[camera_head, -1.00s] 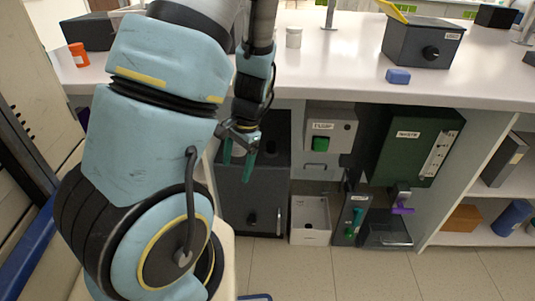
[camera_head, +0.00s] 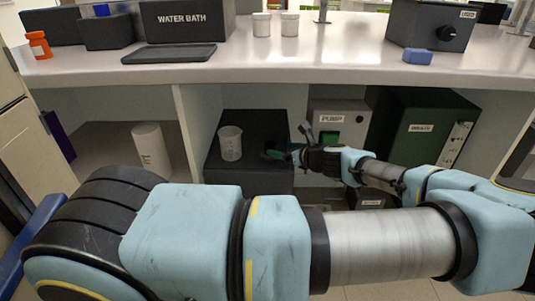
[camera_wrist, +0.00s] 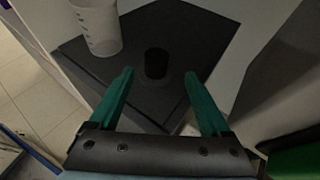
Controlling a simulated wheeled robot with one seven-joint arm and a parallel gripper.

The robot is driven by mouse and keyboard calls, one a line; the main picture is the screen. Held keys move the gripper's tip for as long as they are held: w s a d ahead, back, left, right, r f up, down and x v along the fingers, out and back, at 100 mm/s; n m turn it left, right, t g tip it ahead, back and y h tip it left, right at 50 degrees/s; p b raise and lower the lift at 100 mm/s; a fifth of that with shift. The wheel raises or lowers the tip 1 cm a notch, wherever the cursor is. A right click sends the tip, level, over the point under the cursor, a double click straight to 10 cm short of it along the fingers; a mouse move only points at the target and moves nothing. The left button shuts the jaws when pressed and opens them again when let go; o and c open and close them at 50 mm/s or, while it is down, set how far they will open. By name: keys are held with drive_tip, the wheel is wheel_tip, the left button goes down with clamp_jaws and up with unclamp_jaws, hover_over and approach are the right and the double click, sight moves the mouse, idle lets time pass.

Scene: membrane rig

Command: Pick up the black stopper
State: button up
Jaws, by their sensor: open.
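The black stopper (camera_wrist: 156,63) stands upright on the dark box top in the wrist view, just beyond and between my fingertips. It is small and cylindrical. My gripper (camera_wrist: 158,84) is open, with its two green fingers spread on either side of the near edge of the stopper, not touching it. In the head view, my gripper (camera_head: 280,154) reaches in from the right over the black box (camera_head: 243,180) under the bench. The stopper is hard to make out there, dark against dark near the fingers.
A clear graduated beaker (camera_wrist: 97,27) stands on the same box, left of the stopper; it also shows in the head view (camera_head: 230,143). A grey pump box (camera_head: 340,119) and a green cabinet (camera_head: 427,122) are to the right. The white benchtop (camera_head: 280,62) overhangs.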

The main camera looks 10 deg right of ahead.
sight(274, 147)
drive_tip(key=x, duration=0.4)
drive_tip(key=shift+w+a+f, duration=0.1)
drive_tip(key=shift+w+f, duration=0.05)
drive_tip(key=shift+w, duration=0.15)
drive_tip(key=shift+a+f+x, duration=0.1)
drive_tip(key=shift+x, duration=1.3)
drive_tip(key=shift+a+f+x, duration=0.1)
drive_tip(key=shift+x, duration=1.25)
drive_tip(key=shift+s, duration=0.15)
clamp_jaws()
